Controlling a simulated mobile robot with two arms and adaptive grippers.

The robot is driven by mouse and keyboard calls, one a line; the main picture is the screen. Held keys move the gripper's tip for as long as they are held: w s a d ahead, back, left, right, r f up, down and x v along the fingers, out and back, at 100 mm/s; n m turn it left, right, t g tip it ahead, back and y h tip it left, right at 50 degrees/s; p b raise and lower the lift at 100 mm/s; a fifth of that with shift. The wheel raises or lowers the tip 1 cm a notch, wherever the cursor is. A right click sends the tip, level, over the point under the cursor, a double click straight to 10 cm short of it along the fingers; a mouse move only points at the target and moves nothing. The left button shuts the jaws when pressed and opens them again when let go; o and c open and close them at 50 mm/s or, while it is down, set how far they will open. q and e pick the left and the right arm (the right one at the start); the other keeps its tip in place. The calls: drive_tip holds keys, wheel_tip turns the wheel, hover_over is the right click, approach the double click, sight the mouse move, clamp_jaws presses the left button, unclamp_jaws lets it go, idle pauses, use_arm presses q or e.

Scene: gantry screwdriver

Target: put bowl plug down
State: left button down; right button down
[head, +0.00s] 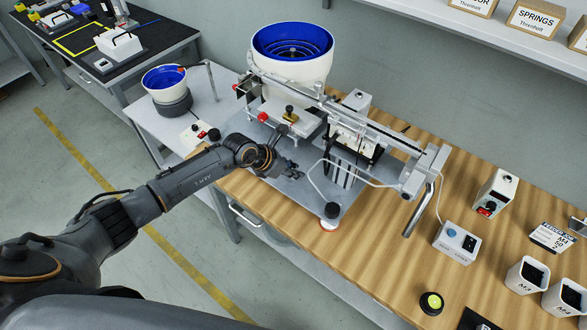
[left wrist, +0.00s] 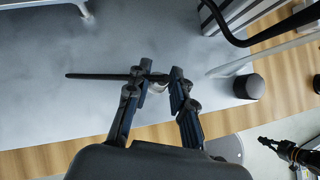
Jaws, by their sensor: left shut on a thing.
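My left gripper (head: 294,171) is low over the grey plate of the gantry station in the head view. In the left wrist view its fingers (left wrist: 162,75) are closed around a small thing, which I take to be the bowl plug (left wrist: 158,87). Only a pale bit and a thin dark bar (left wrist: 105,76) show at the fingertips. The fingers hide the rest, and I cannot tell whether it touches the plate. What looks like my right gripper (left wrist: 264,142) shows at the lower right of the left wrist view, away from the bench; its fingers are too small to read.
A large blue-lined bowl feeder (head: 293,50) stands behind, and a smaller one (head: 165,83) at left. The gantry rail (head: 340,110) crosses above the plate (head: 345,190). A black knob (head: 332,210) stands at its front right.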

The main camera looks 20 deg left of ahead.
use_arm(q)
drive_tip(key=shift+f+b, duration=0.35)
drive_tip(key=shift+f, duration=0.15)
drive_tip(key=c, duration=1.3)
unclamp_jaws()
drive_tip(key=shift+r, duration=0.1)
drive_tip(key=shift+o, duration=0.7)
drive_tip(key=shift+r+p, duration=0.6)
drive_tip(key=shift+p, duration=0.1)
drive_tip(key=shift+s+a+r, duration=0.15)
drive_tip(key=shift+a+r, duration=0.05)
drive_tip(key=shift+a, duration=0.05)
drive_tip(key=b+v, duration=0.2)
drive_tip(key=v, duration=0.9)
